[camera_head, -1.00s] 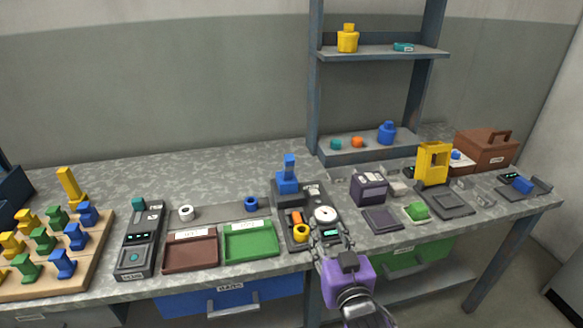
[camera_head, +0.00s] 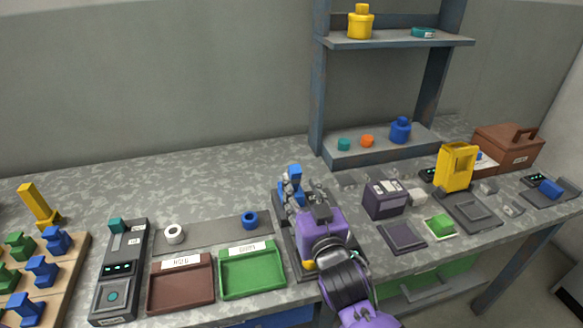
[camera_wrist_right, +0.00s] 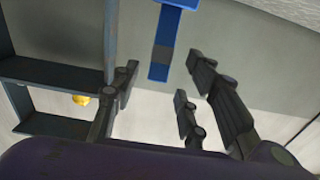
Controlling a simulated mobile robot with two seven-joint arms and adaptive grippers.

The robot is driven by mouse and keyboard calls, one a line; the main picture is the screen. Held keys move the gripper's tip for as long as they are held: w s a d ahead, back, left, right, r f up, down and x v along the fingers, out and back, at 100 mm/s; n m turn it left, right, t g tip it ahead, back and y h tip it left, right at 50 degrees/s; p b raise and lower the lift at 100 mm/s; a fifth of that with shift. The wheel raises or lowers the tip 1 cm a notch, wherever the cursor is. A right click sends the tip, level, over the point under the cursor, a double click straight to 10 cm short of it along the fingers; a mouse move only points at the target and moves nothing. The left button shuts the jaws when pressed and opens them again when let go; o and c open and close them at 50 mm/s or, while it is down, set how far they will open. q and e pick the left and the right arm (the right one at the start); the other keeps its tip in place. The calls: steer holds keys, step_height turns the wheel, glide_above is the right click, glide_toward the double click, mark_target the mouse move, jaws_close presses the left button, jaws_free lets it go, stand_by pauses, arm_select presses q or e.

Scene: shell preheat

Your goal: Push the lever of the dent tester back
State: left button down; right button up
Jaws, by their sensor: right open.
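The dent tester (camera_head: 278,205) stands in the middle of the bench, largely hidden behind my right gripper and forearm. Its blue lever (camera_head: 295,170) stands upright at the back of it. My right gripper (camera_head: 291,190) is open and points away from me, its fingers right in front of the lever. In the right wrist view, the blue lever (camera_wrist_right: 172,42) shows upper middle, beyond the gap between the open fingers (camera_wrist_right: 160,85). Nothing is held. I cannot tell whether a finger touches the lever. My left gripper is not in view.
Left of the tester are a green tray (camera_head: 253,290), a brown tray (camera_head: 181,308) and a black device (camera_head: 120,285) with a display. Right of it stand a dark purple box (camera_head: 385,198) and a yellow frame (camera_head: 456,167). A shelf post (camera_head: 318,85) rises behind.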

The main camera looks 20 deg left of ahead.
mark_target(296, 178)
steer(key=x, duration=0.6)
steer(key=shift+w+a, duration=0.25)
steer(key=shift+w, duration=0.05)
jaws_close()
